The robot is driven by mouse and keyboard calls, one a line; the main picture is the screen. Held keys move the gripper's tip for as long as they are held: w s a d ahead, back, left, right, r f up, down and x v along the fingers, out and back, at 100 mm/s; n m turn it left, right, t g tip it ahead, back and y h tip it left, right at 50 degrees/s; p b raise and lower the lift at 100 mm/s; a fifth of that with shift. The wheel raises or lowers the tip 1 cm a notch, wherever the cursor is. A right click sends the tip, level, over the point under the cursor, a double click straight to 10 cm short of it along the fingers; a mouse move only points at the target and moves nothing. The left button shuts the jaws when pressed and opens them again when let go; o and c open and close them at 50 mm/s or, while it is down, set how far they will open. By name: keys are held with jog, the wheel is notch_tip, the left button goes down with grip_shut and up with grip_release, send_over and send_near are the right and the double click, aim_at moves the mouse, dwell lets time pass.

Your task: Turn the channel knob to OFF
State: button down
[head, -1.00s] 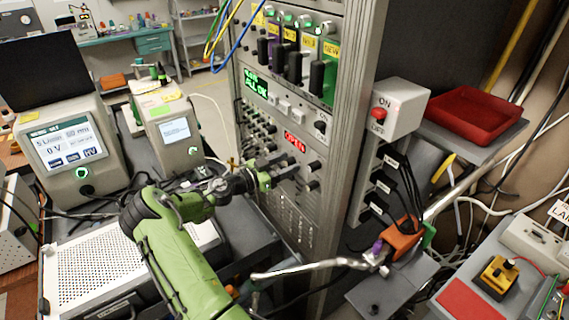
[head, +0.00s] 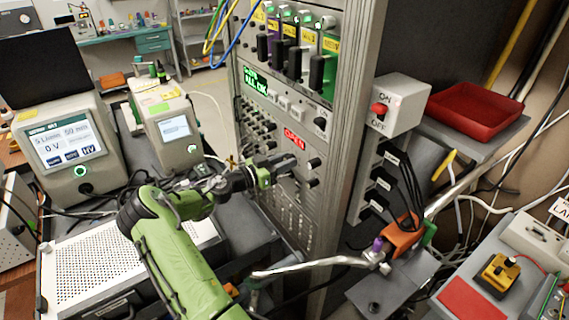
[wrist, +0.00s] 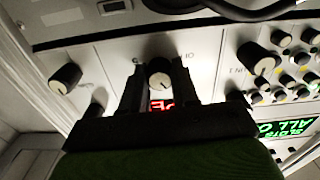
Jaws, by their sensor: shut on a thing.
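My gripper (head: 283,166) is at the front of the grey rack panel, below the red OPEN display (head: 294,139). In the wrist view my gripper (wrist: 158,85) has its two dark fingers on either side of a round black channel knob (wrist: 158,74) with a pale face, and is shut on it. Only part of the red display (wrist: 161,104) shows there between the fingers. In the head view the gripper hides this knob. The markings around the knob are partly covered, and I cannot read which position it points to.
Other black knobs sit close by, one on the left in the wrist view (wrist: 65,77) and one on the right (wrist: 256,60). A green ALL OK display (head: 255,82) is higher on the rack. A box with a red ON/OFF switch (head: 379,109) stands to the right.

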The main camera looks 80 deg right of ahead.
jog(key=shift+n+p, duration=0.65)
jog(key=shift+n, duration=7.55)
jog(key=c, duration=0.8)
grip_release()
jog(key=shift+c, duration=0.2)
jog(key=v, duration=1.5)
jog(key=shift+w+a+b, duration=0.2)
jog(key=shift+a+b, duration=0.15)
